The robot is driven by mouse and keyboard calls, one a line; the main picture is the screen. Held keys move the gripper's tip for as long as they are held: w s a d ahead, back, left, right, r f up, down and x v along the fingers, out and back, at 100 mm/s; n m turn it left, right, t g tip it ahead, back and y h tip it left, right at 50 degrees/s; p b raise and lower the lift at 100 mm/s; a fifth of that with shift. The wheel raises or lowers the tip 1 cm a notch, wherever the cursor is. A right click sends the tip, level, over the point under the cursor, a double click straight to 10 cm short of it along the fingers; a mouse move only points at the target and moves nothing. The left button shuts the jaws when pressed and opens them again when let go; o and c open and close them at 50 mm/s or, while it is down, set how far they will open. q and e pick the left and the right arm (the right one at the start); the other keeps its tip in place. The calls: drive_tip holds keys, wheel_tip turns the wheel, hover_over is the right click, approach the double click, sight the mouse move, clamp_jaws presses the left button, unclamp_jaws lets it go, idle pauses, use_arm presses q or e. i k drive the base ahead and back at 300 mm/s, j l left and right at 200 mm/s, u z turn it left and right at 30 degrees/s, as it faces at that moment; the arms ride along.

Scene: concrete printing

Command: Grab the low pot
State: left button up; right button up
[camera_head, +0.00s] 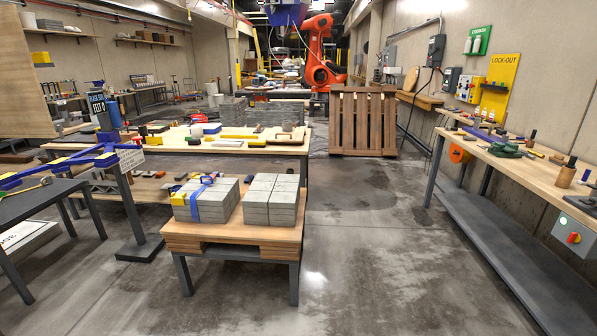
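I cannot make out a low pot with certainty. A small tan round object (287,127) stands near the right end of the long middle table (235,147); it is too small to tell whether it is a pot. A brown wooden container (565,177) stands upright on the right workbench (535,167), with something dark at its top. Neither of my grippers shows in this view.
Grey block stacks (271,201) sit on a low wooden table (235,240) in front. A sign stand (128,200) is at left. A wooden pallet (362,122) and an orange robot arm (318,55) are behind. The concrete floor (385,245) before the right workbench is clear.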

sight(287, 125)
drive_tip(key=i+l+z, duration=0.4)
drive_tip(key=i, duration=0.3)
drive_tip(key=i+z, duration=0.4)
drive_tip(key=i, duration=0.3)
drive_tip(key=i+j+z, duration=0.1)
drive_tip(key=i+z, duration=0.3)
drive_tip(key=i, duration=0.35)
drive_tip(key=i+u, duration=0.15)
drive_tip(key=i, duration=0.35)
drive_tip(key=i+u, duration=0.2)
drive_tip(key=i, duration=0.3)
drive_tip(key=i+u, duration=0.15)
drive_tip(key=i, duration=0.35)
drive_tip(key=i+l+u, duration=0.2)
drive_tip(key=i, duration=0.3)
drive_tip(key=i+l+u, duration=0.15)
drive_tip(key=i, duration=0.35)
